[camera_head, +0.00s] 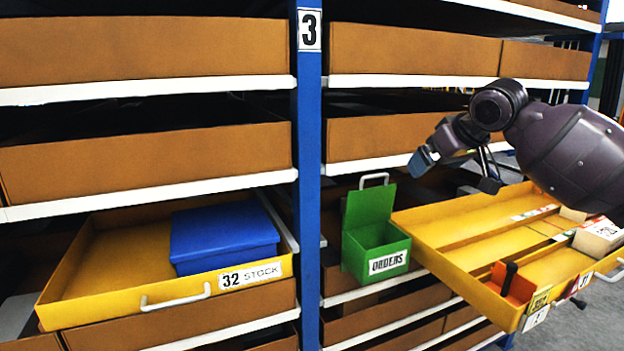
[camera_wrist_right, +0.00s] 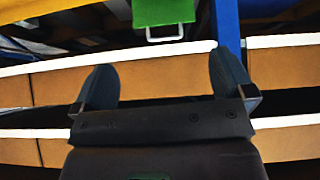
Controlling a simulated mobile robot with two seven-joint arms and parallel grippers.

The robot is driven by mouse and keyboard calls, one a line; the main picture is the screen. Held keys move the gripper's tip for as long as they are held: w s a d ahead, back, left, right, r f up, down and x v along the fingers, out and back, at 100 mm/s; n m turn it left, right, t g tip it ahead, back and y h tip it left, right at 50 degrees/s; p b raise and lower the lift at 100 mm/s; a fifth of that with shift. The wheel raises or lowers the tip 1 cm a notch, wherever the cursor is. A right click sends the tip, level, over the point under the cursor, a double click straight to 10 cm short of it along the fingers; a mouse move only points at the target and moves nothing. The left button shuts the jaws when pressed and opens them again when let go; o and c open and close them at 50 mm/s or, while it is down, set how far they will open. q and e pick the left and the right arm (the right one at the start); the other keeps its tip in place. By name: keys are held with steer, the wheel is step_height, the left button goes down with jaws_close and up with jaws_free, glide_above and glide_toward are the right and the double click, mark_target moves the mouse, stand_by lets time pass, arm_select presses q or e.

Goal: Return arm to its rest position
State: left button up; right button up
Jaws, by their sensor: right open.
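My right arm comes in from the right in the head view, and its gripper (camera_head: 422,162) is held in front of the shelves, above the yellow drawer at the right (camera_head: 440,250) and the green box. In the right wrist view the two fingers of my right gripper (camera_wrist_right: 165,85) stand apart with nothing between them. Shelf edges show behind the fingers. My left arm and gripper are not in view.
A green box labelled ORDERS (camera_head: 376,262) with a handle hangs by the blue post (camera_head: 309,180). A yellow drawer at the left (camera_head: 115,312) holds a blue box (camera_head: 222,236). The right drawer holds an orange piece (camera_head: 512,288) and a pale labelled box (camera_head: 597,236). Brown bins (camera_head: 145,155) line the shelves.

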steer(key=w+a+r+n+t+y, duration=0.2)
steer(key=w+a+n+t+y, duration=0.15)
steer(key=a+t, duration=0.25)
steer(key=s+f+t, duration=0.2)
steer(key=s+f, duration=0.1)
steer(key=f, duration=0.6)
steer(key=s+f+t, duration=0.1)
steer(key=s+f, duration=0.2)
steer(key=f, duration=0.7)
steer(key=s+d+f+m+g+h, duration=0.2)
steer(key=s+d+f+m+h, duration=0.1)
steer(key=s+f, duration=1.3)
steer(key=s+d+f+m+g+h+b, duration=0.1)
steer(key=s+d+f+m+g+h, duration=0.2)
steer(key=s+f, duration=1.4)
step_height(320, 180, down, 2)
steer(key=d+m, duration=0.1)
steer(key=d, duration=0.1)
steer(key=shift+s+d+m+h, duration=0.25)
steer(key=shift+d+m+h, duration=0.1)
steer(key=shift+d, duration=0.05)
steer(key=shift+c, duration=0.5)
